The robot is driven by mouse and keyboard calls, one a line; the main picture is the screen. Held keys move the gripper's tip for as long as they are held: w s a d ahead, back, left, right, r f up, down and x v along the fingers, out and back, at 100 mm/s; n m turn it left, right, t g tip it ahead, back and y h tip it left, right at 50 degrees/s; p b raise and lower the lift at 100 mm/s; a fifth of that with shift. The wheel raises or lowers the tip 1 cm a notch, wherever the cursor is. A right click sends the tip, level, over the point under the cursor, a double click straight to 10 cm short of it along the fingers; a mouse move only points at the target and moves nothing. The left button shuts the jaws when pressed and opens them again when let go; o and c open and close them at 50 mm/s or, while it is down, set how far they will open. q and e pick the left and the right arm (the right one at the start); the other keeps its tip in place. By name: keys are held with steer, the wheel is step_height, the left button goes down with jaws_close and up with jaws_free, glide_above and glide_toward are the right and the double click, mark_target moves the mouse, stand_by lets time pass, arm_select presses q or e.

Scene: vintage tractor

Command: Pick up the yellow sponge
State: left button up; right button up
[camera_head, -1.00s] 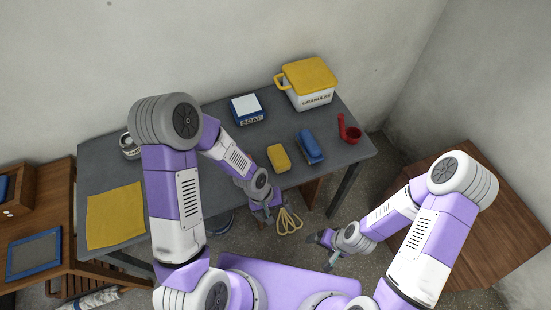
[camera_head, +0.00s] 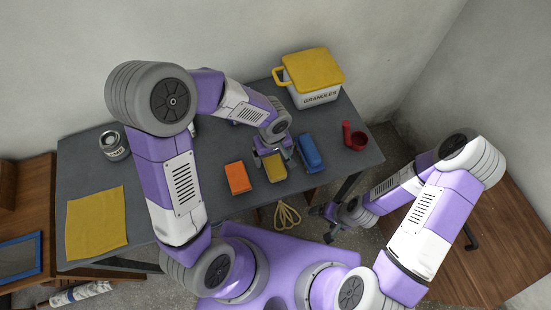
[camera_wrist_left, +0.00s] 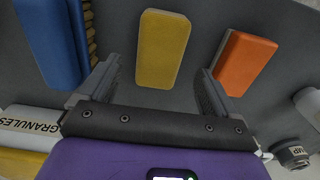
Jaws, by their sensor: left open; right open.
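The yellow sponge (camera_head: 275,171) lies on the grey table, partly covered by my left gripper in the head view. In the left wrist view the sponge (camera_wrist_left: 163,48) lies ahead, between the lines of the two fingers, with a gap on each side. My left gripper (camera_head: 271,157) is open and empty, over the sponge's far end; its fingers (camera_wrist_left: 155,75) also show in the left wrist view. I cannot tell its exact height above the table. My right gripper (camera_head: 331,224) is open and empty, low beyond the table's front edge, partly hidden by its own arm.
An orange sponge (camera_head: 237,178) lies left of the yellow one, and a blue brush (camera_head: 311,153) lies right. A yellow cloth (camera_head: 97,222) and a tin (camera_head: 114,146) are at the left.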

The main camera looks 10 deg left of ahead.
mark_target(274, 163)
arm_select(q)
step_height(274, 163, down, 5)
steer(key=shift+s+d+f+b, duration=0.15)
steer(key=shift+f+b, duration=0.05)
steer(key=shift+b, duration=0.45)
steer(key=c, duration=1)
